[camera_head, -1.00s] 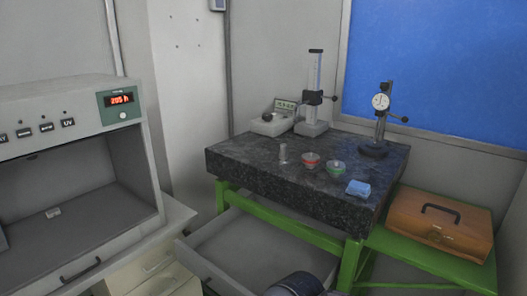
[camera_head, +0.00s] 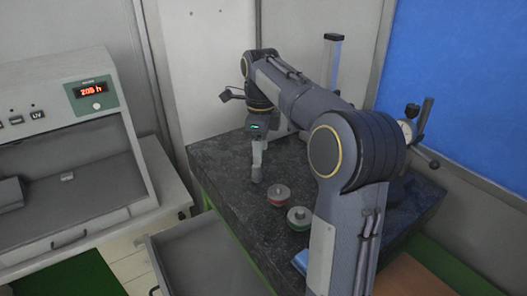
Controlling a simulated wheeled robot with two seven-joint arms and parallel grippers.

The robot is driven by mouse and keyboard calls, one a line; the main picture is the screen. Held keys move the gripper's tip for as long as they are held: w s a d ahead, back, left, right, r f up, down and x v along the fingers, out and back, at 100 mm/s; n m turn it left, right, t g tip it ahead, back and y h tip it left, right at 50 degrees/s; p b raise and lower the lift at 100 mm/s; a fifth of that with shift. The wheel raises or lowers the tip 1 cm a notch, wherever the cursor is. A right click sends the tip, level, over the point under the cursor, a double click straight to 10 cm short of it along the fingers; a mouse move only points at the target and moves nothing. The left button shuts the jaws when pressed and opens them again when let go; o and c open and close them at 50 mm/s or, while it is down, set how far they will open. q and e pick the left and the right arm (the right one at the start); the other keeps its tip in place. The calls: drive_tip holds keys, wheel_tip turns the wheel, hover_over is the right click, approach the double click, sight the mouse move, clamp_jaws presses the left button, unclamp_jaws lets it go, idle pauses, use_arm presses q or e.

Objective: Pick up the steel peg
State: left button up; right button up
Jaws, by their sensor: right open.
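The steel peg (camera_head: 256,174) is a small grey cylinder that stands upright on the dark granite table (camera_head: 226,165), towards its left side. My right arm reaches over the table from the lower right. Its gripper (camera_head: 258,157) points down right above the peg, with the fingers at the peg's upper part. The gripper is open. The fingers and the peg blend in grey, so I cannot tell whether they touch. My left gripper is not in view.
A red-ringed round piece (camera_head: 278,196) and a green-ringed one (camera_head: 299,217) sit right of the peg. A blue item (camera_head: 301,261) lies at the front edge. A dial gauge stand (camera_head: 424,125) is at the right, partly behind my arm. An open drawer (camera_head: 200,255) juts out below.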

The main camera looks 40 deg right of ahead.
sight(256, 167)
drive_tip(key=shift+w+d+f, duration=0.1)
drive_tip(key=shift+w+f, duration=0.1)
drive_tip(key=shift+f, duration=0.05)
drive_tip(key=f, duration=0.4)
drive_tip(key=f+p, duration=0.1)
drive_tip(key=f, duration=0.2)
drive_tip(key=shift+w+a, duration=0.3)
drive_tip(key=shift+a, duration=0.1)
clamp_jaws()
drive_tip(key=shift+r, duration=0.1)
